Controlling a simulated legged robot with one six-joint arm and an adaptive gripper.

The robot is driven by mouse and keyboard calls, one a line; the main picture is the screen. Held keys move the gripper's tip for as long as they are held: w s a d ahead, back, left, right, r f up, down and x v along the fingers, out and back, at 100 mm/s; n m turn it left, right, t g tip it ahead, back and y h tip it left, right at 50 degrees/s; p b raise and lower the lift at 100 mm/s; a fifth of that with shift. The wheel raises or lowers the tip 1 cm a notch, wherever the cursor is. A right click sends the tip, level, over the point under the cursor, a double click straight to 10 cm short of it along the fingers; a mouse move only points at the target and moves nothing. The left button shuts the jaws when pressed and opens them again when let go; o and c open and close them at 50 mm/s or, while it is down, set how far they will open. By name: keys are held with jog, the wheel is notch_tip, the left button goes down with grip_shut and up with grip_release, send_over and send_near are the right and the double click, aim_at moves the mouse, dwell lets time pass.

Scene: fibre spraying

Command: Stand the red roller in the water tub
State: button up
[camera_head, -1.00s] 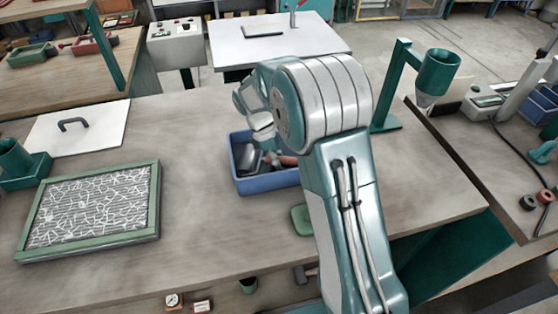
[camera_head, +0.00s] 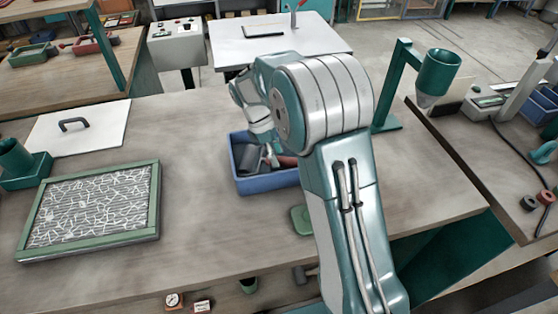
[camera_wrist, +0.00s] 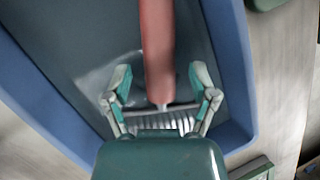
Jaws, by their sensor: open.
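The red roller lies in a blue tub (camera_head: 265,185) in the middle of the bench. In the wrist view its long red handle (camera_wrist: 158,50) runs up the picture, and a ribbed metal part (camera_wrist: 165,123) shows at its lower end. My gripper (camera_wrist: 161,78) is open, with one finger on each side of the handle's lower end; I see gaps, and no grip. In the head view my gripper (camera_head: 270,155) reaches down into the tub, and my arm hides its right part. I cannot tell whether this tub (camera_wrist: 235,70) holds water.
A dark object (camera_head: 248,160) lies at the tub's left. A green-framed panel (camera_head: 95,205) and a white board with a handle (camera_head: 80,130) lie to the left. A green funnel on a stand (camera_head: 438,70) rises at the right. Bare bench lies between panel and tub.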

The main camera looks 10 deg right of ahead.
jog(key=v, duration=0.9)
jog(key=s+d+r+m+t+y, duration=0.1)
jog(key=s+d+r+m+t, duration=0.15)
jog(key=s+r, duration=0.4)
jog(key=s+d+r+m+t+y, duration=0.2)
jog(key=s+m+t, duration=0.5)
jog(key=s, duration=1.4)
jog(key=m, duration=0.4)
jog(key=shift+d, duration=0.2)
jog(key=shift+a, duration=0.1)
